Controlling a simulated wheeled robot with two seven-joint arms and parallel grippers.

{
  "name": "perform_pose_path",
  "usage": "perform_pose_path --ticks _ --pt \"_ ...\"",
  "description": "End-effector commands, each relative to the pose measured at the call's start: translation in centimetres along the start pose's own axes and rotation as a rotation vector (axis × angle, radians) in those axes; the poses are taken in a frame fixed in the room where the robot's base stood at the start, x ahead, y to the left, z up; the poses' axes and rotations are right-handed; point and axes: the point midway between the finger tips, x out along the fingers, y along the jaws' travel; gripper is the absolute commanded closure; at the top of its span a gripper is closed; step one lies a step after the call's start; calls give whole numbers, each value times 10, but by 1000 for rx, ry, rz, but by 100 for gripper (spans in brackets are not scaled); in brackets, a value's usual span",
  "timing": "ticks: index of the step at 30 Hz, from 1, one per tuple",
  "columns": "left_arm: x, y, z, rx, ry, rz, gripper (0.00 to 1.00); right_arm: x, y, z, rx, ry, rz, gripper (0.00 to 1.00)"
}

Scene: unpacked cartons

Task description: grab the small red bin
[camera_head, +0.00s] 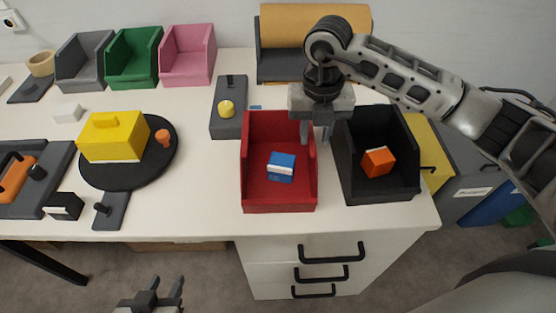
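The small red bin (279,208) stands near the front edge of the white table, with a blue and white block (281,167) inside. My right gripper (316,138) points down at the bin's right wall, towards its back corner. Its two fingers are apart, one on the bin's inner side and one towards the black bin. I cannot tell whether they touch the wall. My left gripper (168,286) is low in front of the table, with its fingers apart and nothing between them.
A black bin (384,195) with an orange cube (378,161) stands close at the right. A grey piece with a yellow knob (227,108) lies behind left. Grey, green and pink bins (187,68) line the back. Bare table lies left of the red bin.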

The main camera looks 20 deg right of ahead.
Motion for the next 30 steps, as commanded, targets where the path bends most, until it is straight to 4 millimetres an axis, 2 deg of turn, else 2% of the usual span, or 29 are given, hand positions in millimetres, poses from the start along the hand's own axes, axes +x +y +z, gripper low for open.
perform_pose_path --ticks 9,13,19,22,30 --pt "-4 -1 -4 -4 -3 -6 64 43 0 2 0 3 -1 71" --pt "-2 -1 -2 -6 -6 -7 64 50 0 2 0 2 0 71" --pt "0 -2 -5 -5 0 -9 64 50 0 3 -1 1 0 71" --pt "0 -2 -6 -5 3 -9 64 50 0 3 -1 1 0 99" --pt "0 -2 -8 -5 7 -9 64 49 1 3 0 -1 2 100"
